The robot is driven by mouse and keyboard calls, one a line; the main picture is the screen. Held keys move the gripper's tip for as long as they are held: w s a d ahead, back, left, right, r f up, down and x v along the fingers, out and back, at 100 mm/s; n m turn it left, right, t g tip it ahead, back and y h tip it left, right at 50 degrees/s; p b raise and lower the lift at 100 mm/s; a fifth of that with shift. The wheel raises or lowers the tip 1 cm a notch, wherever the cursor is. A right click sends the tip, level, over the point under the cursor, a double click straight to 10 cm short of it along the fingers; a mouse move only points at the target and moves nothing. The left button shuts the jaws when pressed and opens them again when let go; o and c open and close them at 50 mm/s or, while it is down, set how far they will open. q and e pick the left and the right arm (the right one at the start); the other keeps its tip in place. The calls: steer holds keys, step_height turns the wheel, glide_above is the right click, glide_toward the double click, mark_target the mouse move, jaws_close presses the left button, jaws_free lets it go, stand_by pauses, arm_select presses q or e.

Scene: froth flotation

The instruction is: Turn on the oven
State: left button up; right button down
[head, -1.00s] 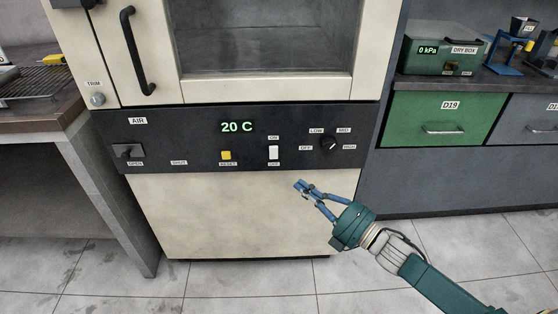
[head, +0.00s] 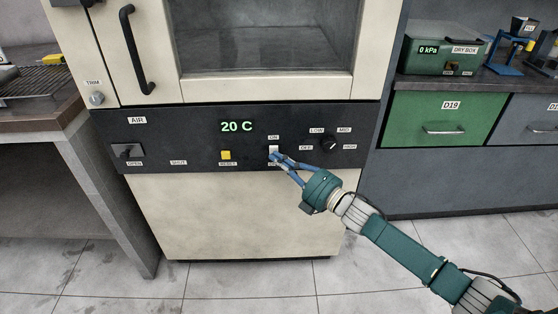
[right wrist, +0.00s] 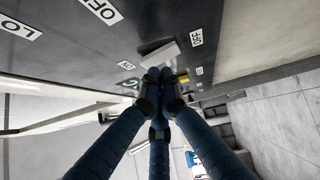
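The oven is a cream cabinet with a dark control panel (head: 200,126). Its display (head: 237,127) reads 20 C in green. The white power switch (head: 273,149) sits between an ON label above and an OFF label below, which is partly hidden by my gripper. My right gripper (head: 277,158) is at the switch's lower part. In the right wrist view, the fingertips (right wrist: 158,77) are together, with nothing seen between them, right beside the white switch (right wrist: 160,53). I cannot tell whether they touch it. My left gripper is not in view.
On the same panel are a yellow reset button (head: 226,155), a rotary knob (head: 329,145) and an air slider (head: 128,151). The oven door handle (head: 139,52) sticks out above. A green drawer (head: 443,119) is to the right. The floor in front is clear.

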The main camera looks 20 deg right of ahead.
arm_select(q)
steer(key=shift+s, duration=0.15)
arm_select(e)
steer(key=shift+w+d+r, duration=0.15)
steer(key=shift+w+r, duration=0.15)
steer(key=shift+w, duration=0.1)
steer(key=shift+s+d, duration=0.1)
steer(key=shift+s, duration=0.1)
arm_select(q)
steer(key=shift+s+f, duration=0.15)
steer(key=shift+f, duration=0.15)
arm_select(e)
steer(key=v, duration=1.1)
steer(key=shift+s, duration=0.25)
steer(key=shift+d, duration=0.15)
